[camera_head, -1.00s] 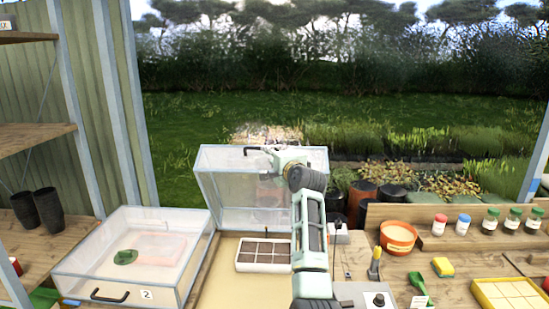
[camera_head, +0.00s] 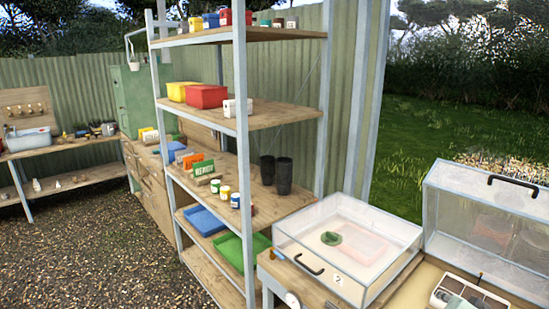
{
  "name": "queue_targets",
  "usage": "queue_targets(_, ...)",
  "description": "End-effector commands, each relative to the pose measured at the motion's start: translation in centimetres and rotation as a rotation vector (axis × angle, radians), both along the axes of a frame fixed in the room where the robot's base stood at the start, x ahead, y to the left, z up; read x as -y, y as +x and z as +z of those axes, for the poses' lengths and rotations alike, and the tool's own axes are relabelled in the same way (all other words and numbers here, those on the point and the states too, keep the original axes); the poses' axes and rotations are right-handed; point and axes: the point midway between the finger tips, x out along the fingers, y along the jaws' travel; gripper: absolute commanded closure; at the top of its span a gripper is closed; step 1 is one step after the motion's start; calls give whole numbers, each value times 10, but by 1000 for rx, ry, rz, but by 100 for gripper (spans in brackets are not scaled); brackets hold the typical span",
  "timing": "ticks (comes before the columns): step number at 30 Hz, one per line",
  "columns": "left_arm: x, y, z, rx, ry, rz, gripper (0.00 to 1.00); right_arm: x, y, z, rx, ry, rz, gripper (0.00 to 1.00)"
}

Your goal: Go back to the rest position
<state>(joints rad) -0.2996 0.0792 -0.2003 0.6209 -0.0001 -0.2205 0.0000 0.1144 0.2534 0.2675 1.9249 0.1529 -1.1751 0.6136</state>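Neither of my grippers shows in the head view now, and no part of my arms is clearly visible. A clear box marked 2 (camera_head: 375,284) stands shut on the bench at the lower right, with a green item (camera_head: 331,238) seen through its lid. A white tray with cells (camera_head: 437,296) shows in part at the bottom right.
A wooden shelf unit (camera_head: 283,112) with bins, pots and jars stands left of the boxes. Two black pots (camera_head: 284,176) stand on it. Open gravel floor (camera_head: 95,245) lies at the left. A further bench (camera_head: 65,149) stands at the far left.

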Motion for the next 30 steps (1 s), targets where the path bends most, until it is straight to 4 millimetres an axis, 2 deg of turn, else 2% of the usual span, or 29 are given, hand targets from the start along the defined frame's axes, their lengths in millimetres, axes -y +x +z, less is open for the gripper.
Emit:
queue_targets(1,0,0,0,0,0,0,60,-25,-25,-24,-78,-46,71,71)
queue_targets(3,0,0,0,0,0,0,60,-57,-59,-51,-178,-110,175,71)
queue_targets(6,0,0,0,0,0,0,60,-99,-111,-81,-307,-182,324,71)
queue_targets(9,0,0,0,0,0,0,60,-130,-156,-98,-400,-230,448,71)
queue_targets(15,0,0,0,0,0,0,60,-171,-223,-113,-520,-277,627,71)
queue_targets(25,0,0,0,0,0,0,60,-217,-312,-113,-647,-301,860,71)
queue_targets(27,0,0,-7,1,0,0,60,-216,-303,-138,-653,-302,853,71)
queue_targets(30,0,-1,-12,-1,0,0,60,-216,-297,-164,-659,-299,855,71)
